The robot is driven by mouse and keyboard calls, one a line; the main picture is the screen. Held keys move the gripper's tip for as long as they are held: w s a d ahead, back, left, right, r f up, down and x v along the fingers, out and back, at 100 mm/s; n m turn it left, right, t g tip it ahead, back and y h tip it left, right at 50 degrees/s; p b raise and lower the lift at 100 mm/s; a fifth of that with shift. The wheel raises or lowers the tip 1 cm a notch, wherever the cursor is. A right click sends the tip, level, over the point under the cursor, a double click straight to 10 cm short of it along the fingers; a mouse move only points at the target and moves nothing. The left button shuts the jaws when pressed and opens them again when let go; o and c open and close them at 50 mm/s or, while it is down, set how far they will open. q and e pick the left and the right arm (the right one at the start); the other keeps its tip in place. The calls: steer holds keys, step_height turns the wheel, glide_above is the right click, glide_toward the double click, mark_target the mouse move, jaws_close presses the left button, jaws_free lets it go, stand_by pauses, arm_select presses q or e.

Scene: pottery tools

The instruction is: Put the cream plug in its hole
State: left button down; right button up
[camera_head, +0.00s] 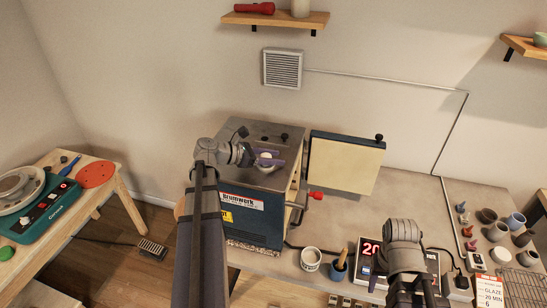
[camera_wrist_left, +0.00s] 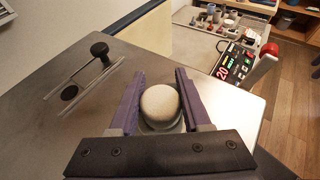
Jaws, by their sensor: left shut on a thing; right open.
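The cream plug (camera_wrist_left: 160,103) is a rounded, pale knob between the purple fingers of my left gripper (camera_wrist_left: 158,92). The gripper is shut on it. In the head view the plug (camera_head: 267,155) shows partly behind my left gripper (camera_head: 270,162), over the top of the grey and blue kiln (camera_head: 252,214). A grey rim shows just below the plug, but I cannot tell whether the plug touches the top. The gripper hides the surface under it. My right gripper (camera_head: 377,265) is open, low at the right, near the controller box, and partly hidden by its wrist.
On the kiln top, a black knob (camera_wrist_left: 99,50) stands between rails, near a dark round opening (camera_wrist_left: 69,92). A white cup (camera_head: 310,259) and small pots stand on the bench.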

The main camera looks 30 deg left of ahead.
arm_select(q)
steer(key=shift+f, duration=0.15)
steer(key=c, duration=0.6)
jaws_free()
steer(key=shift+c, duration=0.2)
steer(key=shift+p+v, duration=2.1)
steer(key=shift+v, duration=3.45)
